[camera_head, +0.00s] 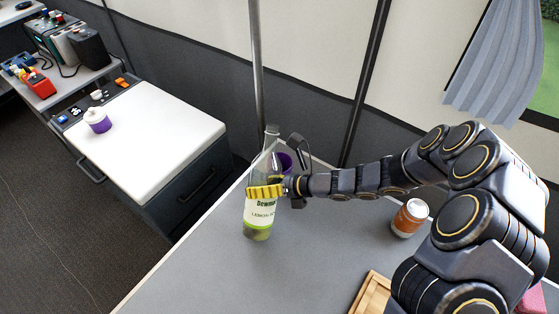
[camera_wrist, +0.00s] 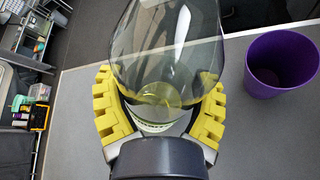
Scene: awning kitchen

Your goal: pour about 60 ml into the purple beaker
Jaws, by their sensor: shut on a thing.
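A clear glass bottle (camera_head: 258,212) with a white and green lemon label is near the table's left edge. My gripper (camera_head: 265,191) is shut around its middle, with yellow fingers on both sides. The bottle is upright or nearly so in the head view; I cannot tell whether its base touches the table. In the wrist view the bottle (camera_wrist: 165,45) fills the middle, with yellowish liquid low inside. The purple beaker (camera_wrist: 282,62) stands open on the table to the right of the bottle in the wrist view. In the head view the beaker (camera_head: 286,162) is mostly hidden behind my gripper.
An orange and white can (camera_head: 409,218) stands to the right on the grey table (camera_head: 300,265). A wooden tray (camera_head: 372,294) lies at the front. A metal pole (camera_head: 257,75) rises behind the bottle. A white-topped cabinet (camera_head: 150,145) with a purple and white jar (camera_head: 97,120) is at left.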

